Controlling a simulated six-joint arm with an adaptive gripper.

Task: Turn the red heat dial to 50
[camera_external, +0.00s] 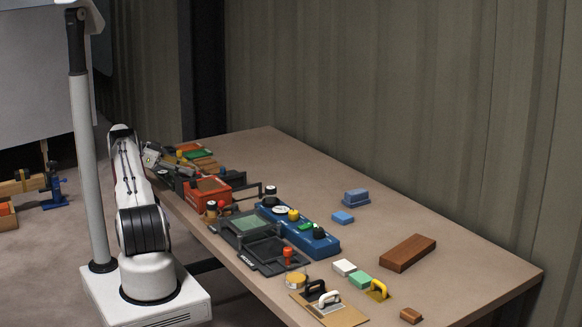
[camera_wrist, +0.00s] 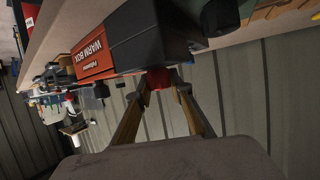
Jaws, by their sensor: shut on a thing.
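The red heat dial (camera_wrist: 159,78) sits at the end of the dark block of the warm box. The warm box's red panel (camera_wrist: 94,50) reads "WARM BOX" in the wrist view, where the picture is tilted. My gripper (camera_wrist: 158,88) has its two long fingers closed on the dial, one on each side. The dial's scale and pointer cannot be read. In the external view the red warm box (camera_external: 206,198) stands near the table's left edge, and my wrist reaches its far left side. The fingertips and the dial are too small to make out there.
On the table (camera_external: 345,240), a blue console (camera_external: 318,243) with knobs stands right of the warm box. Black trays (camera_external: 262,262) lie before it. A brown block (camera_external: 407,253) and blue blocks (camera_external: 355,196) lie farther right. Boards and small items crowd the back left.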

